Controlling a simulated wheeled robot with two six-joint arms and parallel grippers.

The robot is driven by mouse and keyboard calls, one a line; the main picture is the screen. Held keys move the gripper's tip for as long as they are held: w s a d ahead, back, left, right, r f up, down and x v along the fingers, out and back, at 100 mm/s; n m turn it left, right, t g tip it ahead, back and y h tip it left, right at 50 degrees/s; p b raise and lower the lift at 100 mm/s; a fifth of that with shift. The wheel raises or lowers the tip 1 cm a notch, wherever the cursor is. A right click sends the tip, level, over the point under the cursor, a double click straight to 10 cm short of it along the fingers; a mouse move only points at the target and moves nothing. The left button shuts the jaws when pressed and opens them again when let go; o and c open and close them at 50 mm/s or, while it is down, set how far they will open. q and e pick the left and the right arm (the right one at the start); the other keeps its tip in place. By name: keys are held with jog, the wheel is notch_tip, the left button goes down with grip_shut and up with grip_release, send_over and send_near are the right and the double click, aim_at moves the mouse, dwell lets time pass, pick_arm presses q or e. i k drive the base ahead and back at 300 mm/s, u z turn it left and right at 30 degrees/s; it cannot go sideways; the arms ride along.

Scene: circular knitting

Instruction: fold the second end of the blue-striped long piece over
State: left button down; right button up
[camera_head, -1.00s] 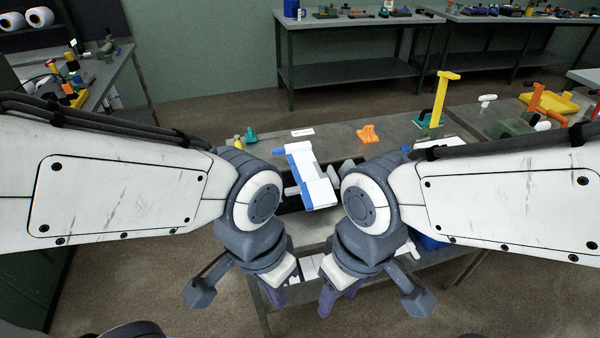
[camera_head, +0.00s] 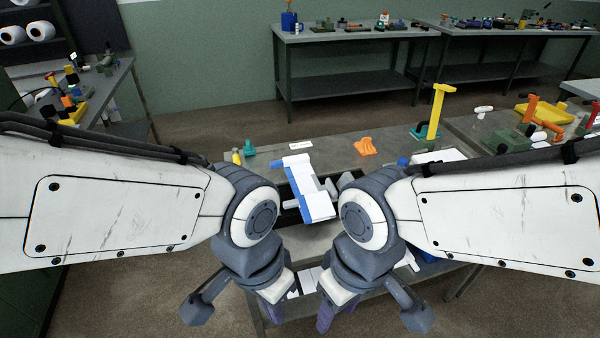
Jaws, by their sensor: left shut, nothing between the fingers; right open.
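The blue-striped long piece (camera_head: 307,182) is white with blue edges. It lies at a slant on the table in the middle, between my two wrists.
An orange part (camera_head: 365,146), a white label (camera_head: 301,145) and a teal part (camera_head: 249,147) stand behind the piece. A tall yellow post on a teal base (camera_head: 426,131) stands to the right. Bare grey tabletop (camera_head: 335,148) shows between them.

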aim_at(298, 165)
jog(key=z, duration=0.05)
jog(key=k, duration=1.05)
jog(key=u, duration=0.6)
jog(key=i, duration=1.25)
jog(key=z, duration=0.55)
